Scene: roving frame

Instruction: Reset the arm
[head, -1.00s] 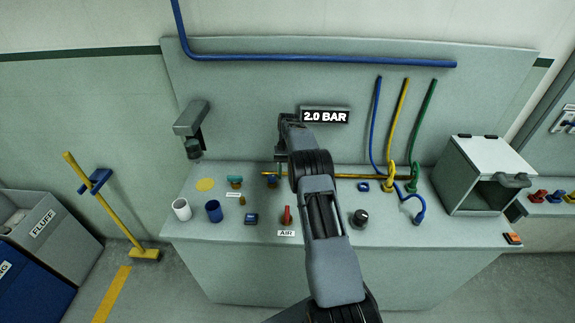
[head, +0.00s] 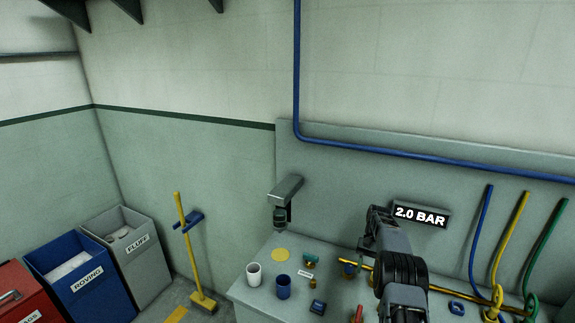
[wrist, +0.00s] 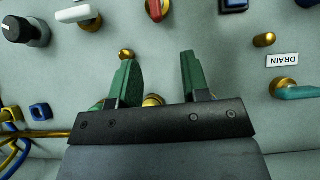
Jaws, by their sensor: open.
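My arm reaches over the bench in the head view, its folded end beside the display reading 2.0 BAR (head: 421,216). My gripper (wrist: 155,75) shows in the wrist view with its two green fingers apart and nothing between the tips. A small brass knob (wrist: 126,54) and a brass fitting (wrist: 153,100) show between or near the fingers, on or over the bench top. In the head view the fingers are hidden behind my own arm.
A white cup (head: 254,275) and a blue cup (head: 283,287) stand on the bench's left part. A brass pipe (head: 440,280) runs along its back. The red lever (wrist: 157,9) and teal handle (wrist: 296,92) show in the wrist view. Bins, including the blue one (head: 92,300), stand left.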

